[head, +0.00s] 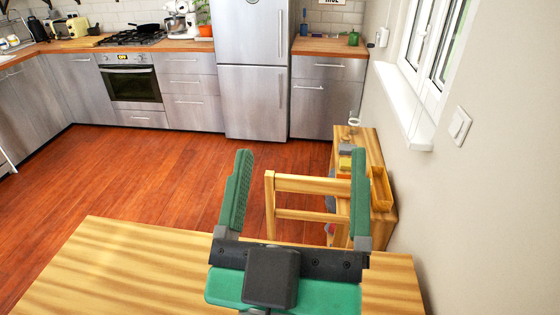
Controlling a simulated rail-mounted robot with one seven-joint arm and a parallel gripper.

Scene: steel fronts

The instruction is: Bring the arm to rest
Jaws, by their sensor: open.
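My gripper (299,200) is in the lower middle of the head view, over the far edge of a wooden table (120,265). Its two green fingers stand wide apart and point away from me. Nothing is held between them; a wooden chair shows through the gap. The dark crossbar and green body of the gripper cover part of the table.
A wooden chair (310,184) stands beyond the table. A low wooden shelf (372,150) with small items runs along the right wall, below the window (428,45). Steel-fronted cabinets (190,85) and a fridge (252,100) line the back. The red wood floor (180,170) at left is clear.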

